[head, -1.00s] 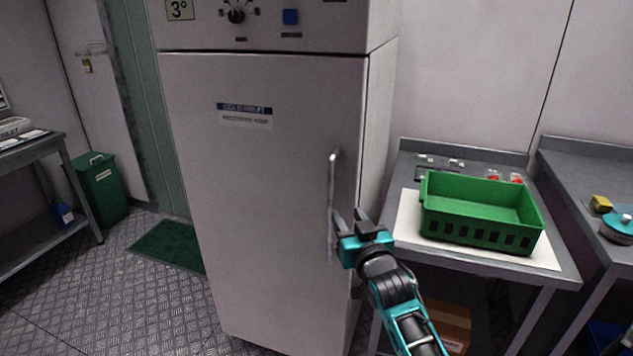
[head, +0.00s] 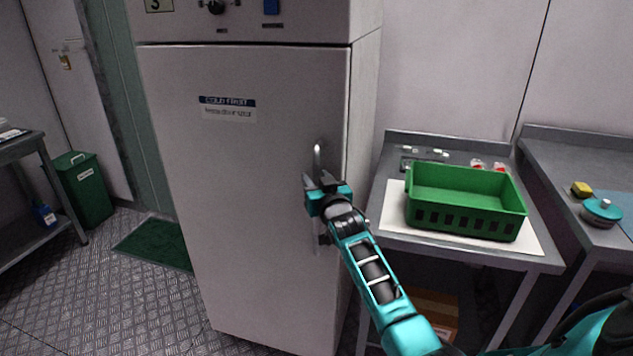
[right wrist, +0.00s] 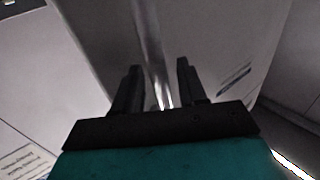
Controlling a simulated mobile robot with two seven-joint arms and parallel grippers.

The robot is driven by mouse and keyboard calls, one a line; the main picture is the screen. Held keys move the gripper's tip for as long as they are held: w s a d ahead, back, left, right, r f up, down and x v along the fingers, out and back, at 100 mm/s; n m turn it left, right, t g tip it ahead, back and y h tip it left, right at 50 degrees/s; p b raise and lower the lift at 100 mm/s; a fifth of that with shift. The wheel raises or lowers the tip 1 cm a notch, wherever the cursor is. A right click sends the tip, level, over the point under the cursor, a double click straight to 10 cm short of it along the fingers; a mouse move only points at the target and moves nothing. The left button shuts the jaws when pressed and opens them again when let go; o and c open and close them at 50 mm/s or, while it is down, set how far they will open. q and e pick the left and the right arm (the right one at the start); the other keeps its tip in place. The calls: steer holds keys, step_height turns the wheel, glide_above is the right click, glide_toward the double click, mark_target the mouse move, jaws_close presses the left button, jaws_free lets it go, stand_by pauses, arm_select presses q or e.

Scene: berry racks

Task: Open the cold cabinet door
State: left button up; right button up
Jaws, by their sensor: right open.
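The cold cabinet (head: 250,200) stands in the middle of the head view, its tall grey door (head: 230,160) shut. A vertical metal bar handle (head: 317,158) is on the right side of the door. My right gripper (head: 322,182) is at the handle and hides its middle part. In the right wrist view the handle (right wrist: 152,50) runs down between the two dark fingers of the right gripper (right wrist: 158,80). The fingers are open, with a gap on each side of the bar. My left gripper is not in view.
A green crate (head: 465,222) stands on a white sheet on the steel table (head: 395,245) right of the cabinet. Another table (head: 560,165) is farther right. A green bin (head: 84,195) and green mat (head: 150,245) are at the left. The floor before the cabinet is partly clear.

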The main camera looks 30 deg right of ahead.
steer(key=shift+w, duration=0.15)
jaws_close()
stand_by(0.4)
